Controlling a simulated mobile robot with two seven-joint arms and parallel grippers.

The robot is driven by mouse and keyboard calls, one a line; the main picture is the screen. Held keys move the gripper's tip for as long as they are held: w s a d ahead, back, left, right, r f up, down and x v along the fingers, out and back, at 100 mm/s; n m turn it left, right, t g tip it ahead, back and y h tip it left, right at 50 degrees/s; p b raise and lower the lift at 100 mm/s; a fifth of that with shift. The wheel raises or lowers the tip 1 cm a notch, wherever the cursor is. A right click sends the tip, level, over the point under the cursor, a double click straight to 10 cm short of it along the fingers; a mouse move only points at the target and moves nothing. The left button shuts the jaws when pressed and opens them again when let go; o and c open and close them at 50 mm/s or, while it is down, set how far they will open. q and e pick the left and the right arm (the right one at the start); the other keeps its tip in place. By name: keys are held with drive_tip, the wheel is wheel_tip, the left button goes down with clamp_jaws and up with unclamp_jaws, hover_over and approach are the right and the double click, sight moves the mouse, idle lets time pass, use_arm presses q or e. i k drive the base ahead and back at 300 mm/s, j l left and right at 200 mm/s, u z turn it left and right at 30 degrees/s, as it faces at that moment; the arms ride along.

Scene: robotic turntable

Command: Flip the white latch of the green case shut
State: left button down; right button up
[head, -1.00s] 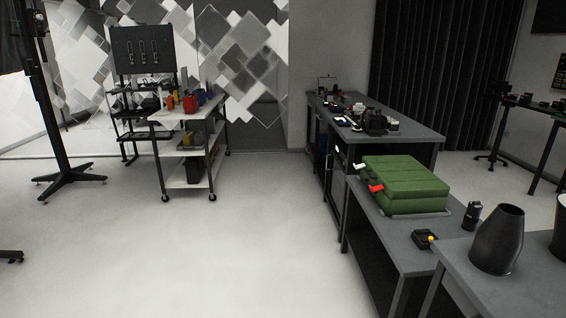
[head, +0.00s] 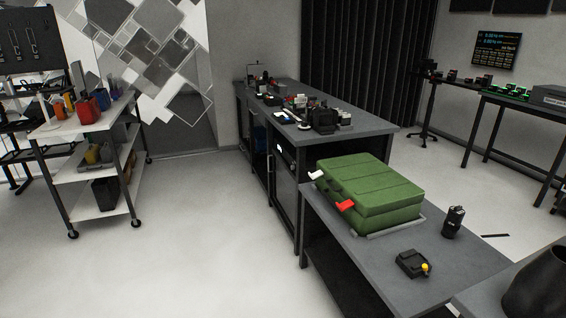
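The green case (head: 372,187) lies on a low grey table (head: 352,262) right of the middle in the head view, its lid down. A white latch (head: 316,174) sticks out from its left side near the far corner. A red latch (head: 345,205) sticks out on the same side, nearer to me. Whether the white latch is fastened is too small to tell, but it stands out from the case. Neither of my grippers is in view.
A black device with a yellow knob (head: 413,263) and a black cylinder (head: 453,221) stand on the case's table. A black vase (head: 540,285) is at the lower right. A workbench (head: 350,128) with tools stands behind. A shelf cart (head: 92,207) is at left. The floor (head: 200,250) between is clear.

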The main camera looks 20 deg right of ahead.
sight(317, 175)
drive_tip(key=i+j+z, duration=0.15)
drive_tip(key=i, duration=1.15)
drive_tip(key=i+z, duration=0.45)
drive_tip(key=i+j+z, duration=0.25)
drive_tip(key=i+z, duration=0.25)
drive_tip(key=i+j+z, duration=0.15)
drive_tip(key=z, duration=0.25)
drive_tip(key=i+j+z, duration=0.25)
drive_tip(key=z, duration=0.2)
drive_tip(key=i, duration=0.1)
